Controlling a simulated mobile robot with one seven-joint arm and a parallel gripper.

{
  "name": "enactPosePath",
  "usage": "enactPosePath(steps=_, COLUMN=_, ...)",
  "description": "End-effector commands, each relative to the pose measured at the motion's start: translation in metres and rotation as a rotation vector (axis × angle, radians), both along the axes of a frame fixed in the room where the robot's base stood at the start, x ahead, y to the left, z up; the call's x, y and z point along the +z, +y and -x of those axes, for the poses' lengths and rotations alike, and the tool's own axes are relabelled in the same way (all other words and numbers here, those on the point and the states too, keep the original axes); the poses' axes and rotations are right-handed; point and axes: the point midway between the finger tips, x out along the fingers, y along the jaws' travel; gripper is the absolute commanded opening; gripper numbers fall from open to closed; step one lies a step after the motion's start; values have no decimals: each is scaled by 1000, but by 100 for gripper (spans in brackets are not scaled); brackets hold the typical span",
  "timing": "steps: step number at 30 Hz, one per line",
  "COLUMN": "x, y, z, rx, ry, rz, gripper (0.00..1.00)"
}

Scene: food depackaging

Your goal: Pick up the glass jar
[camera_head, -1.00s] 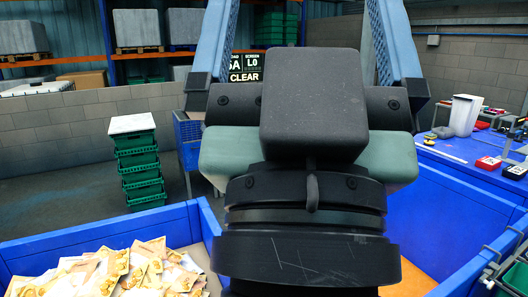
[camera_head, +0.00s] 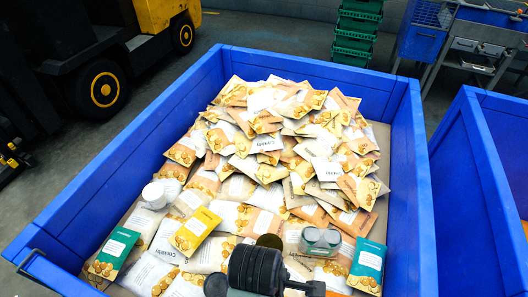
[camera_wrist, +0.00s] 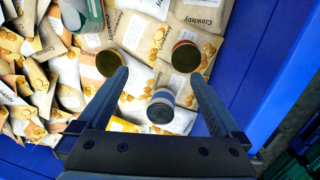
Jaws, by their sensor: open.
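My gripper (camera_wrist: 159,76) is open and empty in the wrist view, its two fingers reaching over packets in the blue bin. Several small round containers lie near it. One with a gold-brown lid (camera_wrist: 109,63) is by the left fingertip. Another with a brown lid and reddish rim (camera_wrist: 186,56) is just beyond the right fingertip. A can with a dark top and blue-white side (camera_wrist: 161,106) shows between the fingers. I cannot tell for sure which is the glass jar. In the head view, dark parts of my arm cover the bin's near middle, beside a round gold-brown lid (camera_head: 268,240).
Paper packets (camera_head: 290,130) fill the blue bin (camera_head: 419,190). The bin wall (camera_wrist: 236,62) stands right of the gripper in the wrist view.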

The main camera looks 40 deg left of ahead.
Motion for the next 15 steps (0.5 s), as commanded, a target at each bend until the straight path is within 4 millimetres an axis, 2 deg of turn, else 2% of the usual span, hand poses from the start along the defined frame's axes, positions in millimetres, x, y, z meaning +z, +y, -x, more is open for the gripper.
enactPosePath(steps=1, x=-16, y=-5, z=16, rx=50, ry=58, rz=39, gripper=100)
enactPosePath(steps=4, x=-28, y=-11, z=32, rx=107, ry=121, rz=79, gripper=100)
enactPosePath(steps=8, x=-46, y=-15, z=35, rx=120, ry=138, rz=89, gripper=100)
enactPosePath(steps=15, x=-89, y=-19, z=32, rx=118, ry=134, rz=87, gripper=100)
